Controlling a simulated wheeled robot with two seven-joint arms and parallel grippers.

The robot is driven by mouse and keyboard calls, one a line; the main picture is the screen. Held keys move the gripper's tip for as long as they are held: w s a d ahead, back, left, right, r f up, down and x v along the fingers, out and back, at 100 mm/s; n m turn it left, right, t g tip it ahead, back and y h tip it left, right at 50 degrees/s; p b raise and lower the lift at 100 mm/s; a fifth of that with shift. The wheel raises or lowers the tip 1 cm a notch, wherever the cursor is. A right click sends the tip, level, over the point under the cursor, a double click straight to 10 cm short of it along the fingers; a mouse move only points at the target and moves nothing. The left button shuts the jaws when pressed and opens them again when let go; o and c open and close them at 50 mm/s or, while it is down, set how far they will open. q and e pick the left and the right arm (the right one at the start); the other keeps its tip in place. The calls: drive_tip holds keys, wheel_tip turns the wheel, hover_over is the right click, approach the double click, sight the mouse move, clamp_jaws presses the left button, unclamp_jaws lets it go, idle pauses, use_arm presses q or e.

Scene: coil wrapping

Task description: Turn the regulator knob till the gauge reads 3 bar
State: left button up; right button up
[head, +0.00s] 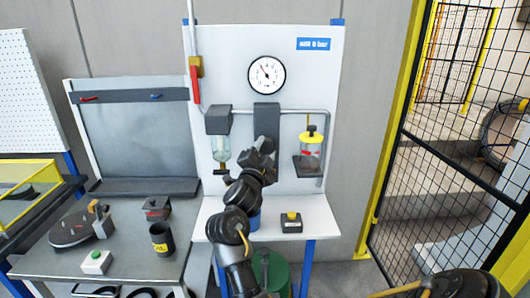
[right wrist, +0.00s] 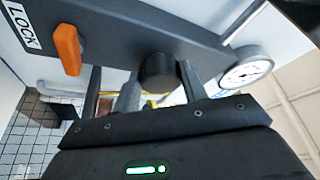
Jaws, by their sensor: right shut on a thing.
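The round white gauge (head: 267,74) is on the upper middle of the white panel. Its dark needle points up and left; the figures are too small to read surely. The grey regulator body (head: 266,114) is below it. My right gripper (head: 263,149) is at the regulator's lower part and hides the knob in the head view. In the right wrist view the dark round knob (right wrist: 158,73) sits between the fingers of my right gripper (right wrist: 145,88), which is shut on it. The gauge (right wrist: 246,73) also shows there, tilted. My left gripper is not in view.
A clear bowl (head: 220,149) hangs left of the regulator, and a yellow-topped jar (head: 311,145) is to the right. An orange lever (right wrist: 67,49) is near a LOCK label. Mesh fencing (head: 450,150) bounds the right side.

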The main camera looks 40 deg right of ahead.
idle(0.3)
drive_tip(key=o, duration=1)
